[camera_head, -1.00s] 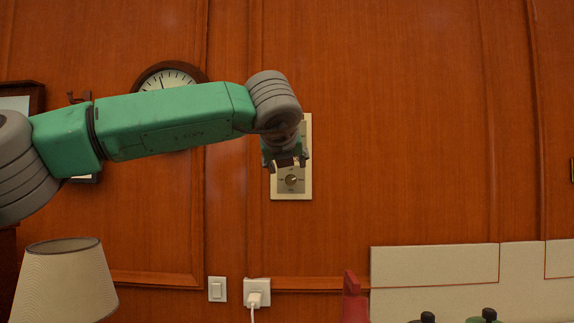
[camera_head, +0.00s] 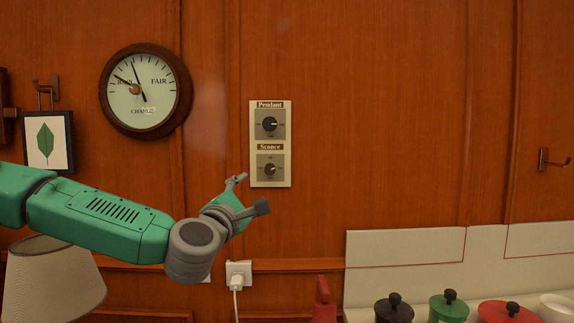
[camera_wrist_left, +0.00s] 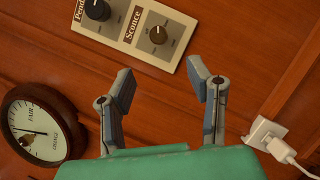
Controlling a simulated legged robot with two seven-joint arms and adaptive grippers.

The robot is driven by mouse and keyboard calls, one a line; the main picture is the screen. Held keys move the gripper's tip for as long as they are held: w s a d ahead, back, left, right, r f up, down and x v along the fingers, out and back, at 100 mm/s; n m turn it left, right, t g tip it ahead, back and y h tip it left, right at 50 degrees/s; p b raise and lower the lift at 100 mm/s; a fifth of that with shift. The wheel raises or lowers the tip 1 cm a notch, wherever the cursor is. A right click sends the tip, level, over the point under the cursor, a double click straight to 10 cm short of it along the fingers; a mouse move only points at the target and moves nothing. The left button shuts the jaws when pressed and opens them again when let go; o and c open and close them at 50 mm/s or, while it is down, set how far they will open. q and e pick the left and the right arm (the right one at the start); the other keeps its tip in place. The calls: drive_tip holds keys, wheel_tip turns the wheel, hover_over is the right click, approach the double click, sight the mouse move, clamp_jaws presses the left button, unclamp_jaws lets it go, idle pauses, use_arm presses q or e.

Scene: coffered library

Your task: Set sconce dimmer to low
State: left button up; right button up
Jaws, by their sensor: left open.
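The cream dimmer plate (camera_head: 284,146) is fixed on the wood wall, with two knobs on it. The upper knob (camera_head: 270,124) is labelled Pendant. The lower knob, the sconce dimmer (camera_head: 270,169), is labelled Sconce. My left gripper (camera_head: 252,193) is open and empty, just below and left of the plate, apart from it. In the left wrist view the sconce dimmer (camera_wrist_left: 158,35) lies beyond the two spread fingers (camera_wrist_left: 160,82), on the tilted plate (camera_wrist_left: 122,43). The small knob markings are too small to read. My right gripper is not in view.
A round barometer (camera_head: 145,91) hangs left of the plate. A framed leaf (camera_head: 48,141) and a lampshade (camera_head: 52,278) are farther left. A white plug (camera_head: 237,280) sits in an outlet below my gripper. Several lidded pots, one green (camera_head: 449,308), stand at lower right.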

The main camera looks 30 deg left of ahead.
sight(267, 172)
use_arm(q)
drive_tip(key=p+x, duration=0.2)
drive_tip(key=x, duration=1)
drive_tip(key=shift+w+a, duration=0.1)
drive_tip(key=shift+a, duration=0.1)
drive_tip(key=shift+w+r, duration=0.15)
drive_tip(key=shift+w, duration=0.45)
clamp_jaws()
